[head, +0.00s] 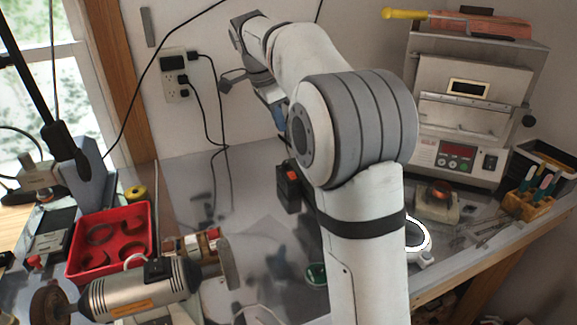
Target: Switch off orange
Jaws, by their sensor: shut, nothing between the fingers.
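A small black box (288,190) stands upright on the metal bench, left of my arm's lower link. A small beige device (437,209) with an orange glow (440,190) sits on the bench to the right of my arm. My gripper (279,119) is above and behind the black box, apart from it, near the wall. It is shut and empty, and my elbow partly hides that area.
A red tray (81,262) and a bench motor (138,291) fill the left. A furnace-like unit (461,152) and a tool holder (527,207) stand right. A wall outlet (178,76) has hanging cables. Bare metal bench lies left of the black box.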

